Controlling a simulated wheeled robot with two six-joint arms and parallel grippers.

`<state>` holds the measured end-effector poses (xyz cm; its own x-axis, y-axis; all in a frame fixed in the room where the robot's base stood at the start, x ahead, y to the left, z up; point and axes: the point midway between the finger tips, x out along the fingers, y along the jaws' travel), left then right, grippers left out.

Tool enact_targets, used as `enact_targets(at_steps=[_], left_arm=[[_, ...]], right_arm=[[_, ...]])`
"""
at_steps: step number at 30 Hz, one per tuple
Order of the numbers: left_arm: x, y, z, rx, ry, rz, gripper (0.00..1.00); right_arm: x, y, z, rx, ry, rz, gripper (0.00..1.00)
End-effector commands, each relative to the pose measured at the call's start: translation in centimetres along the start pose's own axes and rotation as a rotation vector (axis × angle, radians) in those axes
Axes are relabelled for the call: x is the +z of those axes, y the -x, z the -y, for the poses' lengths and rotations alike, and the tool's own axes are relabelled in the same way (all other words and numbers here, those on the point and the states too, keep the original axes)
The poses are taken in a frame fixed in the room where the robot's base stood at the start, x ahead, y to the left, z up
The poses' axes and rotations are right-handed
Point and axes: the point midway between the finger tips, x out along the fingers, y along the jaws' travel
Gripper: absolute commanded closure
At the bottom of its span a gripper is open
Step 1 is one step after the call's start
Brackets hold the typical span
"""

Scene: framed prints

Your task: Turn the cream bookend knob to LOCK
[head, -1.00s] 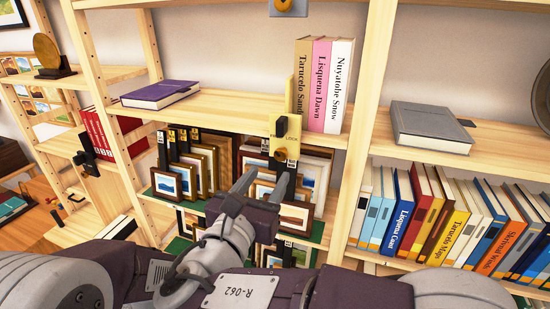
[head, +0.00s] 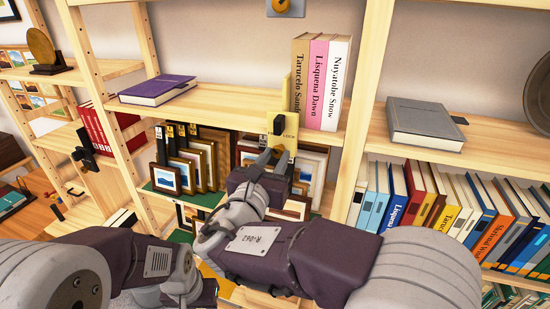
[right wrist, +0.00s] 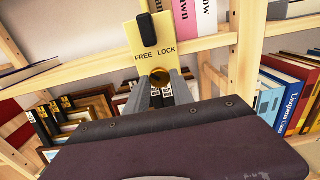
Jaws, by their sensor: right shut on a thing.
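The cream bookend (head: 291,122) has a tall plate that hangs over the front edge of the shelf, beside three upright books. In the right wrist view its plate (right wrist: 137,40) reads FREE on the left and LOCK on the right, with a black upright piece (right wrist: 150,25) above the words. Below them is a round brass knob (right wrist: 160,75). My right gripper (right wrist: 160,82) is shut on the knob, one finger on each side. Its fingers hide part of the knob, and I cannot tell which word it points to.
Framed prints (head: 168,178) stand on the lower shelf below the bookend, close around my right gripper. A purple book (head: 158,89) lies at left and a grey book (head: 424,123) at right. Wooden uprights (head: 363,100) border the bay.

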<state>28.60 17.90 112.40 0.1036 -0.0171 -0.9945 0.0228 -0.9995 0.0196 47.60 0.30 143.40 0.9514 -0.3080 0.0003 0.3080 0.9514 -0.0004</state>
Motion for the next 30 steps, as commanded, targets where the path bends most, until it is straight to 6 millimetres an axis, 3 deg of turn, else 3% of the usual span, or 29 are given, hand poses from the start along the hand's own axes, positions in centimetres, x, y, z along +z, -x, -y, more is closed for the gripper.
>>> enact_targets(at_steps=[11,30], left_arm=[[0.3,-2.5,0.1,0.000,0.000,0.000,0.62],[1.2,-11.5,0.2,0.000,0.000,0.000,0.62]], right_arm=[[-0.5,0.0,0.0,-0.001,-0.121,0.002,1.00],[-0.6,0.0,0.0,0.000,-0.709,0.003,1.00]])
